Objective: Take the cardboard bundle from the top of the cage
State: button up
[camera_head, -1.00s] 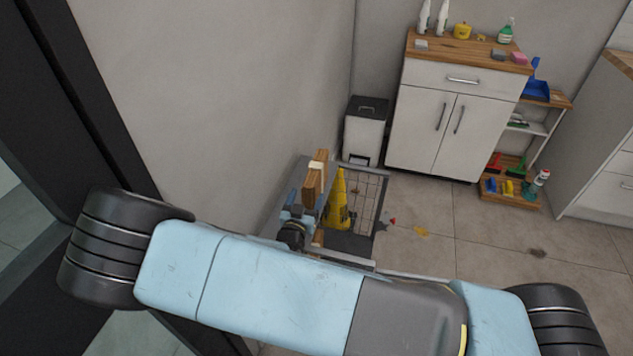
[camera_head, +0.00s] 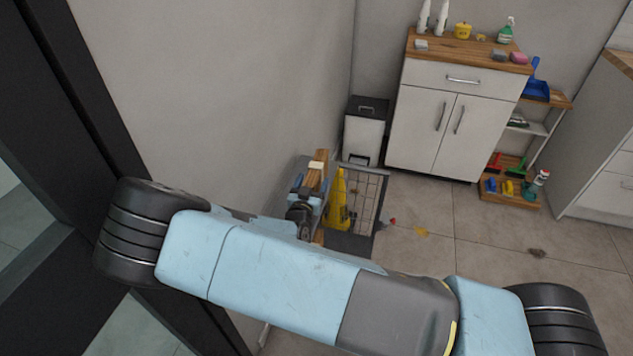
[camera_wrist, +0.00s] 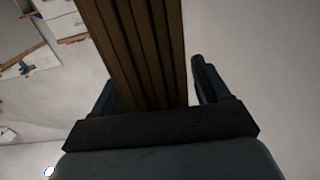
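The cardboard bundle (camera_head: 320,175) is brown with a pale band and stands upright at the top of the wire cage (camera_head: 367,196), by the wall. My gripper (camera_head: 311,192) is at the bundle and hides its lower part in the head view. In the wrist view the bundle (camera_wrist: 138,45) runs between the two fingers of my gripper (camera_wrist: 153,88). A narrow gap shows between the bundle and the right finger. The left finger is partly hidden behind the bundle, so its contact cannot be told.
A yellow wet-floor sign (camera_head: 338,200) stands in the cage. The wall (camera_head: 240,100) is close on the left. Behind are a pedal bin (camera_head: 364,135) and a white cabinet (camera_head: 437,130). The floor (camera_head: 480,240) to the right is mostly clear, with small litter.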

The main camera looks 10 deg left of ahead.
jog(key=c, duration=1.2)
